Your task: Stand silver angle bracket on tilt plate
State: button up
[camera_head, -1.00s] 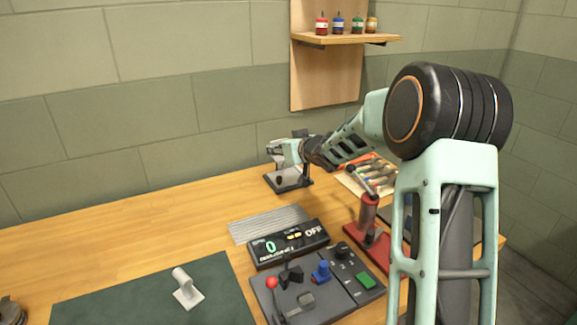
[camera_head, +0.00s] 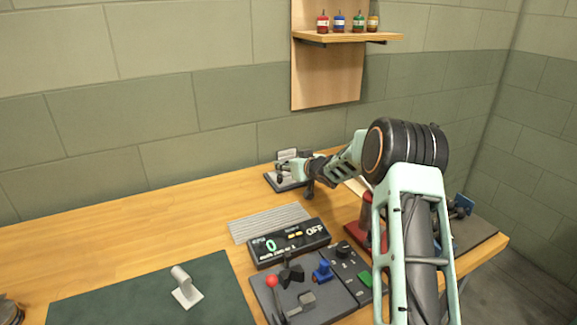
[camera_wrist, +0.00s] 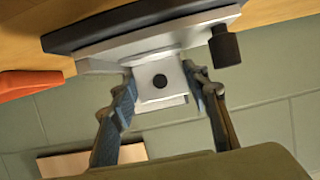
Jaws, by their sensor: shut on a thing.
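The silver angle bracket (camera_wrist: 160,84), a pale plate with a dark round hole, is between the two fingers of my gripper (camera_wrist: 165,97) in the wrist view. My gripper is shut on it. The bracket is against or very close to the pale tilt plate (camera_wrist: 120,50); I cannot tell whether it fully touches. The tilt plate has a dark base and a black knob (camera_wrist: 225,45). In the head view my gripper (camera_head: 284,170) is low over the tilt plate's dark base (camera_head: 275,186) at the back of the bench, and the bracket is too small to make out.
A digital display box (camera_head: 290,243), a ribbed grey plate (camera_head: 268,222) and a control panel with a red-knobbed lever (camera_head: 271,282) stand in front. A pale fitting (camera_head: 186,288) lies on the dark green mat (camera_head: 120,295). The bench at left is mostly clear.

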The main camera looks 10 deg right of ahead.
jog(key=shift+r, duration=0.2)
jog(key=shift+f, duration=0.15)
jog(key=o, duration=1.3)
jog(key=shift+r, duration=0.2)
jog(key=shift+s+d, duration=0.1)
jog(key=shift+s, duration=0.2)
jog(key=v, duration=1.1)
jog(key=shift+s+r+p, duration=0.1)
jog(key=shift+s+p, duration=0.15)
jog(key=shift+p, duration=0.05)
